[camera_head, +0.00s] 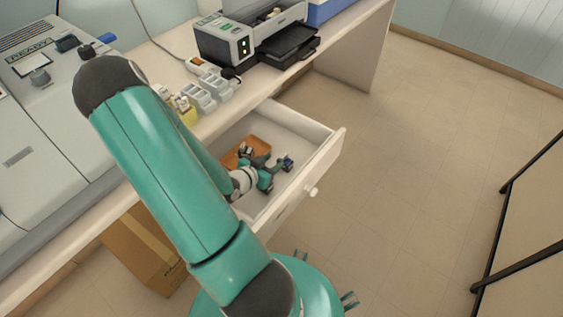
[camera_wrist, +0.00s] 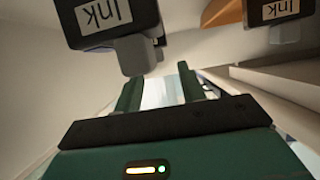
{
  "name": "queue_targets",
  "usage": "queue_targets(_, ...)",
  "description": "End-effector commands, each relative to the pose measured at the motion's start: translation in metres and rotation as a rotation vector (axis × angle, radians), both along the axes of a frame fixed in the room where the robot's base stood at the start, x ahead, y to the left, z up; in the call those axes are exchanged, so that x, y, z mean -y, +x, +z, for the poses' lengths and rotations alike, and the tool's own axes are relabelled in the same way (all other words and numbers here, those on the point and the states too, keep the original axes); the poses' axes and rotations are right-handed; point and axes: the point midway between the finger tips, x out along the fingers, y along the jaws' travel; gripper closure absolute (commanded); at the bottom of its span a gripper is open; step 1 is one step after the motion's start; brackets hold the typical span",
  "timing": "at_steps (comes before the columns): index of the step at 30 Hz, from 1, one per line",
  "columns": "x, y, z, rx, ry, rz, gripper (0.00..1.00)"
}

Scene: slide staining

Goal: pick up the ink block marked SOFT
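Two dark ink blocks show in the wrist view, each with a white label reading "Ink". The nearer ink block (camera_wrist: 118,14) is at the upper left, with a grey lower part just beyond my fingertips. The other ink block (camera_wrist: 284,8) is at the upper right, cut off by the frame edge. The word SOFT is not readable on either. My gripper (camera_wrist: 160,84) has its two green fingers apart, with a pale surface showing between them. In the head view my gripper (camera_head: 267,168) is low inside the open drawer (camera_head: 326,150), beside a small dark block (camera_head: 287,163).
An orange-brown item (camera_head: 259,143) lies at the drawer's back, partly hidden by my gripper. The drawer walls rise close around. Above is the counter with a printer (camera_head: 227,42), grey holders (camera_head: 208,92) and a large grey machine (camera_head: 40,110). The floor at right is clear.

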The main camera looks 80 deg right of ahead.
Motion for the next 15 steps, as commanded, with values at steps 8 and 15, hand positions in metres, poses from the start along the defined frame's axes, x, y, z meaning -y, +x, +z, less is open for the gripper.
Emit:
queue_targets(8,0.033,-0.016,-0.015,0.000,0.000,-0.003,0.60)
queue_targets(15,0.042,-0.017,-0.019,0.001,0.000,0.003,0.60)
